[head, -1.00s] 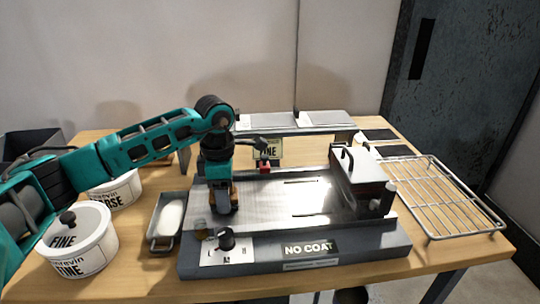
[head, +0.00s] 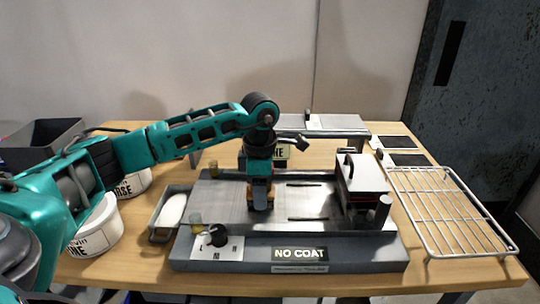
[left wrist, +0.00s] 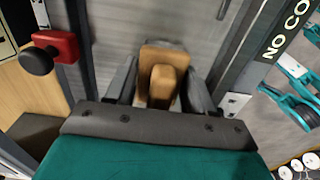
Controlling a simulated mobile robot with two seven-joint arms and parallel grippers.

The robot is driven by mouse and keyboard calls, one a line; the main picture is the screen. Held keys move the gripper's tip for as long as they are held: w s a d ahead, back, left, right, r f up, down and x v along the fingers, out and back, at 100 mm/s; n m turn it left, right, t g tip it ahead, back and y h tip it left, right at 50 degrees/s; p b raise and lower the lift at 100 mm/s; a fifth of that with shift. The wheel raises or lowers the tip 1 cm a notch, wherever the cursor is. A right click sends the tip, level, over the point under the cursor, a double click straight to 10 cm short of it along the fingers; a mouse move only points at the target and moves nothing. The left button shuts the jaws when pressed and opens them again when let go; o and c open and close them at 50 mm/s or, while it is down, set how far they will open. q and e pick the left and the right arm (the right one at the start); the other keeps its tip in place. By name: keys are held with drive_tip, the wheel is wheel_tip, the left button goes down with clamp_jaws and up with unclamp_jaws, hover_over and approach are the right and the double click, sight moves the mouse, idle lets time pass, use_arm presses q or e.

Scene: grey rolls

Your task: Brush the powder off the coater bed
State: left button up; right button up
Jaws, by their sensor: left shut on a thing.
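The coater (head: 390,252) stands on the table with a "NO COAT" sign on its front. Its flat grey metal bed (head: 318,205) has dark slots; I cannot make out powder on it. My left gripper (head: 260,200) points down over the left-middle part of the bed. It is shut on a wooden-handled brush (left wrist: 163,78), seen between the fingers in the left wrist view. The brush's lower end is at or close to the bed; contact cannot be told and its bristles are hidden. My right gripper is not in view.
A block-like carriage (head: 363,185) stands at the bed's right end. A black knob (head: 217,235) sits at the front left. A raised shelf (head: 320,124) stands behind.

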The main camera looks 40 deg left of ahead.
use_arm(q)
drive_tip(key=r, duration=0.1)
drive_tip(key=r+p, duration=0.1)
drive_tip(key=r, duration=0.1)
drive_tip(key=shift+s+a, duration=0.15)
drive_tip(key=shift+a, duration=0.05)
drive_tip(key=shift+r+p, duration=0.6)
drive_tip(key=shift+r, duration=0.2)
drive_tip(key=shift+r+p, duration=0.55)
drive_tip(key=shift+r, duration=0.25)
drive_tip(key=shift+r+p, duration=0.55)
drive_tip(key=shift+r, duration=0.2)
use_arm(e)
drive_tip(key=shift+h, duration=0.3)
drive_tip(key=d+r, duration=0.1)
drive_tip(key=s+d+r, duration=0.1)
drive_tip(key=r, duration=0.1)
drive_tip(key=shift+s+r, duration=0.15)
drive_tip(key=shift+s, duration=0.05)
use_arm(q)
drive_tip(key=shift+f, duration=0.1)
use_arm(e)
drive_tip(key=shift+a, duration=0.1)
